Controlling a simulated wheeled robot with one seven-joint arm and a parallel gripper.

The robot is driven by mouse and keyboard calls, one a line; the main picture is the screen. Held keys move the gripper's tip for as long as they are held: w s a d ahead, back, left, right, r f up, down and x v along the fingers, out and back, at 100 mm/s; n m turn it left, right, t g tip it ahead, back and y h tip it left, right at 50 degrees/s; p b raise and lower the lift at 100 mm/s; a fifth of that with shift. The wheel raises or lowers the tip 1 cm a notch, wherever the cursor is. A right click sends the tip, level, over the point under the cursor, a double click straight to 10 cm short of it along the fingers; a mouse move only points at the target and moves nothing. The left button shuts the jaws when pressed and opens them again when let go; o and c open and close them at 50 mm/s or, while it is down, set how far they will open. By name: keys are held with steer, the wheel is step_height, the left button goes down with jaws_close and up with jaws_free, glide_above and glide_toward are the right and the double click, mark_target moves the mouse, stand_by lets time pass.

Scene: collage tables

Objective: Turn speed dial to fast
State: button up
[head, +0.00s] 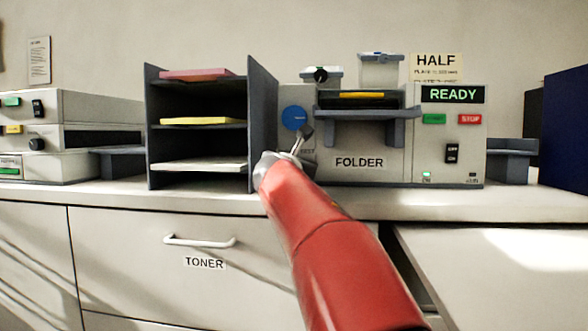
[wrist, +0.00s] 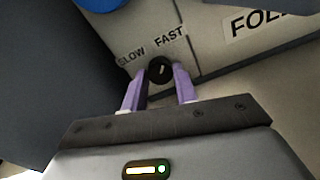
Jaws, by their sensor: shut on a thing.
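The black speed dial (wrist: 160,69) is on the pale front panel of the folder machine (head: 398,165), below the SLOW label (wrist: 131,57) and the FAST label (wrist: 169,34). A small pale mark on it appears to slant up toward the FAST side. My gripper (wrist: 159,77) has its two purple fingers on either side of the dial, shut on it. In the head view my gripper (head: 303,135) is at the machine's left panel, and it and my red arm hide the dial.
A blue round knob (head: 294,118) is just above my gripper. A dark paper rack (head: 262,125) stands close on the left. The machine's tray (head: 365,114) juts out to the right. The TONER drawer (head: 165,265) is below the counter.

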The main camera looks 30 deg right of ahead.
steer(key=shift+m, duration=0.5)
steer(key=o, duration=1)
steer(key=shift+b+v, duration=0.75)
steer(key=shift+v, duration=3.15)
